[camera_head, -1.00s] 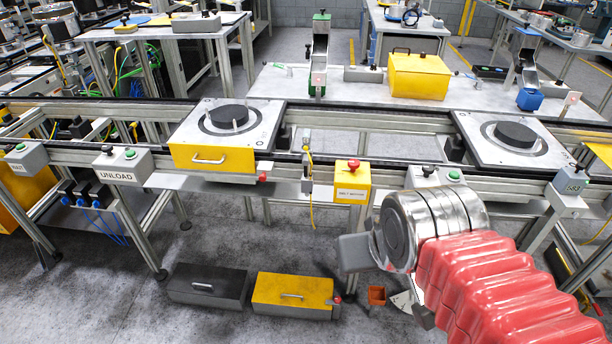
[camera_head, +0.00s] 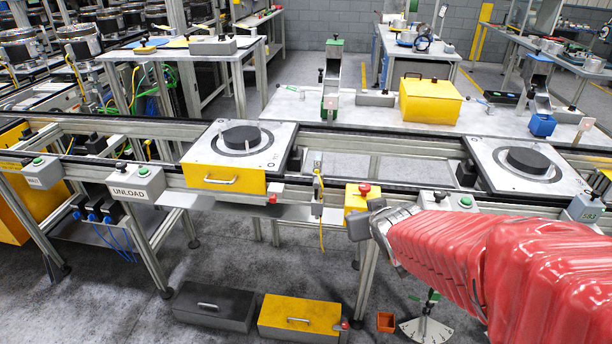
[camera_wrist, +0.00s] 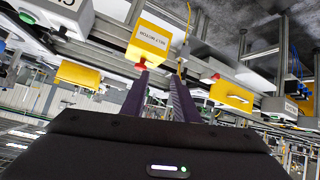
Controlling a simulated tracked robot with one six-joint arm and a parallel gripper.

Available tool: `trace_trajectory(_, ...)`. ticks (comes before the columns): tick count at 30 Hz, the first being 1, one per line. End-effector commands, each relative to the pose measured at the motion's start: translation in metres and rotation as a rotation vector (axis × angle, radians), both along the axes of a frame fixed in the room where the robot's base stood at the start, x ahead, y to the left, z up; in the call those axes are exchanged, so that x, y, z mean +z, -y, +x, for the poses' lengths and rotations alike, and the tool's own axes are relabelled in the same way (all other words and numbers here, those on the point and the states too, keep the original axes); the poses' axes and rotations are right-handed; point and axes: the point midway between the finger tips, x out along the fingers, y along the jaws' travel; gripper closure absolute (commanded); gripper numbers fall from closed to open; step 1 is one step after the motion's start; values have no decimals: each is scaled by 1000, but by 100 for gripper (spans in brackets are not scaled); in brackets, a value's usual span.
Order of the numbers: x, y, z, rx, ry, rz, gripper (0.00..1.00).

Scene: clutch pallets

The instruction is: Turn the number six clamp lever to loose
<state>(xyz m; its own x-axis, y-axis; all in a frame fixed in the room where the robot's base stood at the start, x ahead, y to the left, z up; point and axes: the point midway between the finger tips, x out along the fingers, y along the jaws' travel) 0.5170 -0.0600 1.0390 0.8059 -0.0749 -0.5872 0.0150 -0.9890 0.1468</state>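No lever with a readable number six shows in these views. A lever with a green end (camera_head: 432,298) stands over a white fan-shaped scale (camera_head: 425,330) low at the bottom right in the head view; I cannot read a number on it. My gripper (camera_head: 358,224) is in front of the conveyor, just below the yellow belt motion box (camera_head: 356,197), partly hidden by my red-sleeved arm. In the wrist view, my gripper's two dark fingers (camera_wrist: 162,84) are apart with nothing between them. The belt motion box (camera_wrist: 152,42) and its red button (camera_wrist: 141,67) lie beyond the tips.
Two pallets with black discs (camera_head: 240,137) (camera_head: 528,160) sit on the conveyor. A yellow drawer (camera_head: 222,178) and an UNLOAD box (camera_head: 136,183) are on its front. Dark (camera_head: 212,307) and yellow (camera_head: 300,318) boxes and an orange bin (camera_head: 385,321) are below.

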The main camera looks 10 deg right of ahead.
Motion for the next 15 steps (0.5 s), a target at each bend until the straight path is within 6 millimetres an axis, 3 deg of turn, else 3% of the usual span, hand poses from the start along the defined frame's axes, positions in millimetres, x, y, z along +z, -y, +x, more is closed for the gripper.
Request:
trace_trajectory(6,-25,2,39,73,102,-22,73)
trace_trajectory(15,-58,-5,74,170,259,10,73)
